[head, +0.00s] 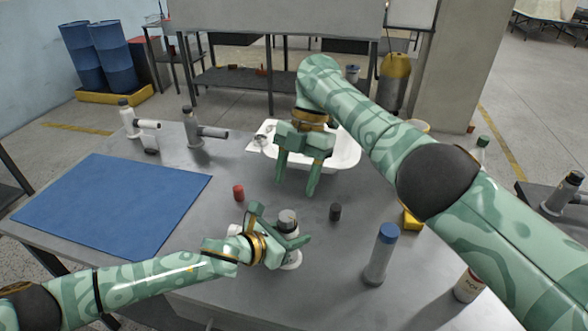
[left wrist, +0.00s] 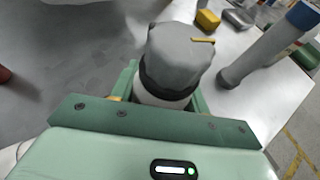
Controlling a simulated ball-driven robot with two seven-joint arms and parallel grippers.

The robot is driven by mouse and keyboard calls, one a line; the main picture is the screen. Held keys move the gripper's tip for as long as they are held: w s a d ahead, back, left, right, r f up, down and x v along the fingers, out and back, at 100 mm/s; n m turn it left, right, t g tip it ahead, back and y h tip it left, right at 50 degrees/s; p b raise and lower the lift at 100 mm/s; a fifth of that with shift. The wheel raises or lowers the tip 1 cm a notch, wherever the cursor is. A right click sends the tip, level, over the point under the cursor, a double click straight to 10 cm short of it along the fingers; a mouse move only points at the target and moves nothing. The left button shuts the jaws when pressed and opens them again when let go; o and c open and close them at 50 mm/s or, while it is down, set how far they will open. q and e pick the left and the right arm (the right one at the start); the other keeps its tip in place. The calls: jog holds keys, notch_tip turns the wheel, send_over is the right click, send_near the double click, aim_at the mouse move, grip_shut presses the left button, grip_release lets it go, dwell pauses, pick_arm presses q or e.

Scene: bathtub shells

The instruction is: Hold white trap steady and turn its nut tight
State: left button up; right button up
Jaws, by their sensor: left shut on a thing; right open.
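The white trap (head: 292,262) stands upright near the front of the grey table, with a grey nut (head: 288,216) on top. My left gripper (head: 280,230) is shut around its body below the nut. The left wrist view shows the faceted grey nut (left wrist: 180,52) with a yellow mark on its upper edge, a dark ring beneath it, and the white body (left wrist: 160,98) between my fingers. The trap's lower part is partly hidden by the gripper. My right gripper (head: 297,186) is open and empty, pointing down above and behind the trap, apart from the nut.
A red cylinder (head: 238,192) and a dark cylinder (head: 335,212) stand behind the trap. A blue-capped grey piece (head: 380,262) and a yellow block (head: 411,221) are to the right. A white tub shell (head: 345,154) lies behind my right gripper. A blue mat (head: 115,205) covers the left.

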pick_arm(q)
jog(key=o, duration=1.1)
jog(key=shift+o, duration=0.2)
jog(key=shift+a, duration=0.1)
